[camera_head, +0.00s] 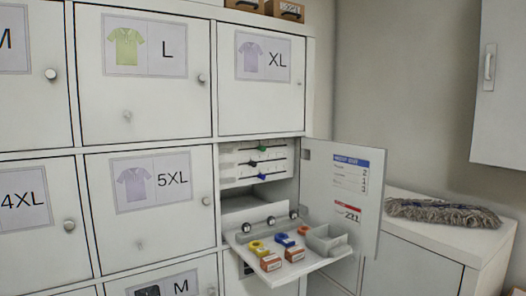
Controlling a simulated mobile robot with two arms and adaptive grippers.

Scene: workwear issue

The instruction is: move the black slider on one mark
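The black slider (252,163) is small and dark and sits on the middle one of three horizontal slots. The slots are on a white panel (229,172) inside the open compartment in the middle right of the head view. A green slider (262,148) is on the slot above, a little further right. A blue slider (262,177) is on the slot below, also further right. The scale marks are too small to read. Neither of my grippers is in view.
The compartment's door (343,215) stands open to the right. A pulled-out shelf (318,264) below the panel bears yellow, blue and red items, small boxes and a grey tray (327,240). Closed lockers fill the left. A mop head (442,212) lies on a white cabinet.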

